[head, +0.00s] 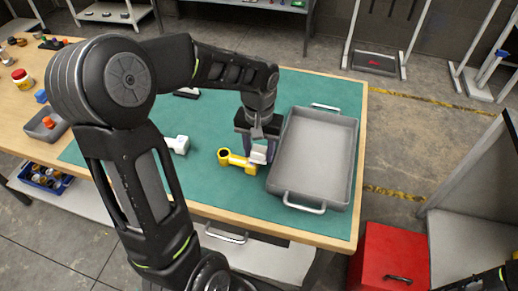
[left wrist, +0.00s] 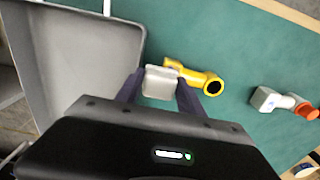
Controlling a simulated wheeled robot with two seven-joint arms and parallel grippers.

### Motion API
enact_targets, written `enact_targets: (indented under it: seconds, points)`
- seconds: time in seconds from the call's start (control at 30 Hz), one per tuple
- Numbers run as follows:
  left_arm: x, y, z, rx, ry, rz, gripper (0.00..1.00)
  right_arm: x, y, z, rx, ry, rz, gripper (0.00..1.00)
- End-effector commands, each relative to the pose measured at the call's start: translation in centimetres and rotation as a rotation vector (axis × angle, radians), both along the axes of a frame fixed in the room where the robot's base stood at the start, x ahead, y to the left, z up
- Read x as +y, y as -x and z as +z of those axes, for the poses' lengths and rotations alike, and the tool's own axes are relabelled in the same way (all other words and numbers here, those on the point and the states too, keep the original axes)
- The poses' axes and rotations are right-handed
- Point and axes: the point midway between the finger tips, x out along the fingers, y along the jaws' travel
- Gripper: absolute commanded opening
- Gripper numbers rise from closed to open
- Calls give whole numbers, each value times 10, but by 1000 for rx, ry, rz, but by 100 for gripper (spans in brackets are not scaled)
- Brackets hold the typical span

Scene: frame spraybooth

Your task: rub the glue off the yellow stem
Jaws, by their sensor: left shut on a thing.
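The yellow stem (head: 238,161) lies on the green mat, left of the grey tray. It has a round open end, and it also shows in the left wrist view (left wrist: 203,81). My left gripper (head: 260,148) is shut on a pale grey-white block (head: 258,157). In the left wrist view the block (left wrist: 160,83) sits between the fingertips (left wrist: 160,92) and overlaps the stem's far end. I cannot tell whether the block touches the stem. No glue can be made out, and part of the stem is hidden behind the block. My right gripper is not in view.
The grey tray (head: 316,112) with metal handles stands close to the right of my left gripper. A red cabinet (head: 390,258) stands at the front right.

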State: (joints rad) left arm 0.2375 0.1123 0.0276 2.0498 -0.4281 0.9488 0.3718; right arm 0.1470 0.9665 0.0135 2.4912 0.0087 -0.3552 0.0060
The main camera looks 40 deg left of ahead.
Motion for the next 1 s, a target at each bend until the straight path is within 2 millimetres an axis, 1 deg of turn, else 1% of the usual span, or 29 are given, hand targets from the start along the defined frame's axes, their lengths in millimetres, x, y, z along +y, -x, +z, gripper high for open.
enact_targets:
  seconds: [0.5,1.0]
  points:
    - [0,0,0,1,0,0,12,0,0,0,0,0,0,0]
    - [0,0,-10,1,0,0,12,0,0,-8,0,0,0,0]
